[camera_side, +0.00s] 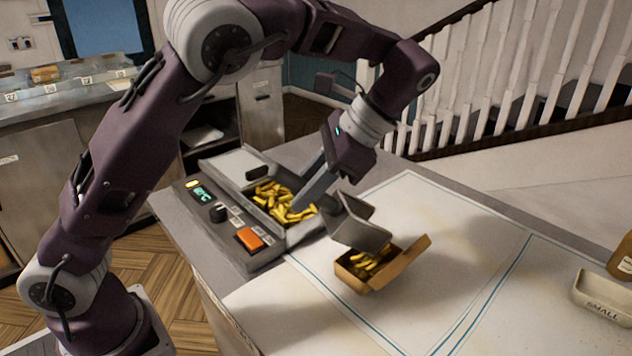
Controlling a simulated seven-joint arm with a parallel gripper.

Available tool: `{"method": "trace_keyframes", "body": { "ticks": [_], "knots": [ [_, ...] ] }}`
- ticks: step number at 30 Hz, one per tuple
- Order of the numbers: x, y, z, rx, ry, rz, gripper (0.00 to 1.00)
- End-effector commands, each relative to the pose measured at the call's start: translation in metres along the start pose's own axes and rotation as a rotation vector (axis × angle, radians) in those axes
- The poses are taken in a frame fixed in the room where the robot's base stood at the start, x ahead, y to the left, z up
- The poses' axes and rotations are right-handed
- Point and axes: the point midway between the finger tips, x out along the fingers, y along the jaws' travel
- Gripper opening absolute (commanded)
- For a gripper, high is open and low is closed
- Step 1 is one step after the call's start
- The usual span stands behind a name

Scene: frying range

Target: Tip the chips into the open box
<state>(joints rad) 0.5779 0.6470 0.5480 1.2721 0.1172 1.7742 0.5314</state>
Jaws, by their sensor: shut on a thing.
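My gripper (326,168) is shut on a grey metal scoop (362,225), held tilted above the paper-covered counter. The scoop's open end points down over an open brown box (368,288). Several yellow chips (371,263) lie in the box, and its lid flap stands up on the right side. The inside of the scoop is mostly hidden, so I cannot tell whether chips are left in it. More chips (284,204) lie in the fryer's tray, left of the scoop.
The fryer (226,232) with a dial, a green display and an orange switch (250,239) stands left of the box. White paper (440,290) to the right of the box is clear. A tray marked SMALL (603,298) and a brown bottle (622,258) stand at far right.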

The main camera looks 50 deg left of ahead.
Motion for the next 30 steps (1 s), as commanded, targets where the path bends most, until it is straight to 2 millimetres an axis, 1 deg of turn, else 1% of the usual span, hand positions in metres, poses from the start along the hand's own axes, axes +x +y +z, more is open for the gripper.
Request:
{"method": "trace_keyframes", "body": {
  "ticks": [1,5,8,15,18,21,24,30],
  "knots": [
    [0.004,0.003,0.003,0.0,0.027,0.002,0.0],
    [0.014,0.007,0.005,-0.01,0.089,-0.008,0.0],
    [0.026,0.011,0.007,-0.023,0.155,-0.008,0.0],
    [0.066,0.019,0.009,-0.07,0.398,-0.009,0.0],
    [0.079,0.021,0.008,-0.087,0.481,-0.011,0.0],
    [0.08,0.021,0.012,-0.105,0.567,-0.012,0.0],
    [0.081,0.02,0.014,-0.113,0.61,-0.015,0.0],
    [0.081,0.02,0.014,-0.114,0.619,-0.017,0.0]
  ]
}}
